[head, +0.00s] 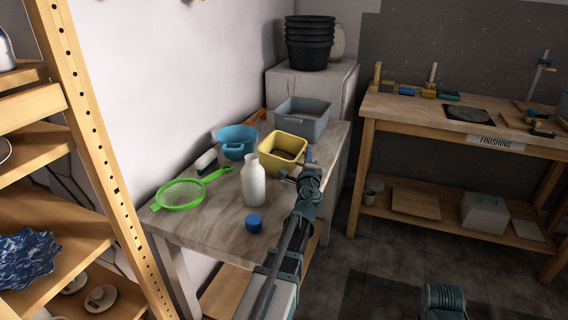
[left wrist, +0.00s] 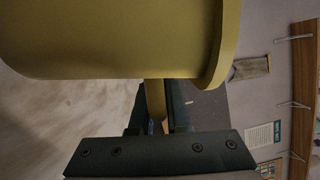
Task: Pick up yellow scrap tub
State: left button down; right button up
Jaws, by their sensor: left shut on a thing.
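The yellow scrap tub (head: 272,153) is a square open box with dark contents, near the right edge of the wooden worktable in the head view. My left gripper (head: 300,172) is at its near right side and is shut on it. In the left wrist view the tub's yellow wall and rim (left wrist: 110,40) fill the top. A narrow yellow part below it stands between the fingers of my left gripper (left wrist: 155,112). I cannot tell if the tub's base touches the table. My right gripper is not in view.
On the same worktable (head: 220,222) are a grey bin (head: 302,118), a blue bowl (head: 236,150), a white bottle (head: 253,182), a blue cap (head: 254,222) and a green sieve (head: 182,194). A shelf rack (head: 92,130) stands left; the finishing bench (head: 430,112) stands right.

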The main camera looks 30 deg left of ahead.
pick_arm(q)
jog(key=shift+r, duration=0.25)
dwell(0.6)
notch_tip(320, 180, up, 10)
jog(key=p, duration=1)
jog(key=shift+f, duration=0.2)
jog(key=shift+r, duration=0.1)
notch_tip(320, 180, up, 15)
jog(key=p, duration=1.5)
